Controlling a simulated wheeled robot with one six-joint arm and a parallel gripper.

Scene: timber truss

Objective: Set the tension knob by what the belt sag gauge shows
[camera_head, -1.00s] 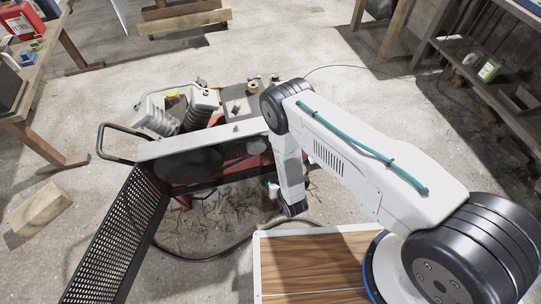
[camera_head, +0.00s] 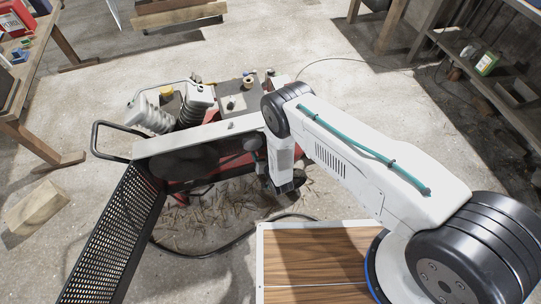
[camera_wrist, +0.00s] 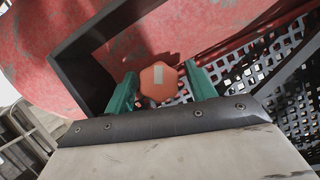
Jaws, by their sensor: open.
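In the wrist view an orange-red hexagonal knob (camera_wrist: 158,80) with a pale rectangular mark on its face sits in front of a red machine panel. My gripper (camera_wrist: 161,70) has one teal finger on each side of the knob. The fingers are open, with the knob between them; I cannot tell whether either touches it. In the head view my arm reaches down to the near side of the machine (camera_head: 190,141), and the knob is hidden there. I cannot make out the belt sag gauge in either view.
A black perforated guard (camera_head: 112,235) extends at the left of the machine, and a dark frame (camera_wrist: 85,65) is close to my gripper. A cable and wood chips lie on the floor. A wooden block (camera_head: 36,208) lies at left; shelving (camera_head: 490,85) stands at right.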

